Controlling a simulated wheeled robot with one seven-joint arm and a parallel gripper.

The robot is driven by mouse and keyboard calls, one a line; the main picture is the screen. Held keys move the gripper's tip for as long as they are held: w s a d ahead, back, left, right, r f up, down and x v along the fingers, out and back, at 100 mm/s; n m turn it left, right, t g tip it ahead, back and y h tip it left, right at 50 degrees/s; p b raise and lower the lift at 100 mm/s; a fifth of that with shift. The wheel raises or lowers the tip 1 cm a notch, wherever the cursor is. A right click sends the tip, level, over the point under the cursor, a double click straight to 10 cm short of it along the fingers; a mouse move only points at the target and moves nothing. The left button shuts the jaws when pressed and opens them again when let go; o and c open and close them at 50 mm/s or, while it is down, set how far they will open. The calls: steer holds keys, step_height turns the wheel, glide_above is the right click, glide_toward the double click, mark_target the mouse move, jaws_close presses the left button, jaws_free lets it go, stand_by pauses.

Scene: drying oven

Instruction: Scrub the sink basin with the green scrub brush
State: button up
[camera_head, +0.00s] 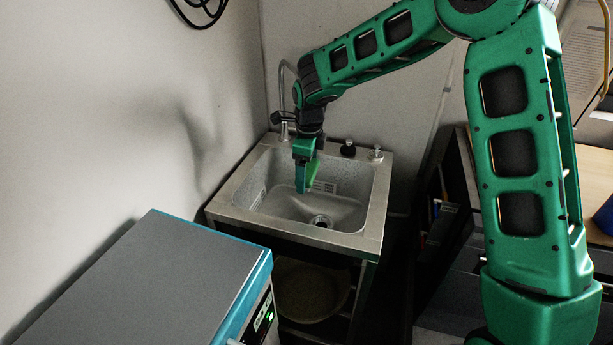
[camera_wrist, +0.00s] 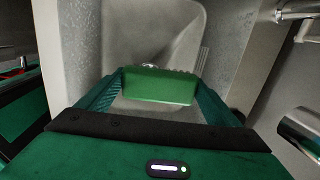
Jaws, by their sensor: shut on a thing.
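The steel sink basin (camera_head: 345,203) stands in the back corner, and its inside fills the middle of the wrist view (camera_wrist: 180,25). My gripper (camera_head: 303,186) reaches down into the basin, left of the drain. In the wrist view my gripper (camera_wrist: 160,95) is shut on the green scrub brush (camera_wrist: 160,86), which sits across between the two fingers. In the head view the brush (camera_head: 312,172) shows only as a green sliver beside the fingers. The brush's underside is hidden, so I cannot tell whether it touches the basin.
A tall faucet (camera_head: 283,92) rises behind the basin, close to my wrist. A black knob (camera_head: 348,149) and a metal fitting (camera_head: 376,154) stand on the back rim. A grey-topped oven (camera_head: 150,285) stands at the front left. A wooden-topped cabinet (camera_head: 590,170) is at the right.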

steer(key=shift+r, duration=1.7)
steer(key=shift+s, duration=0.1)
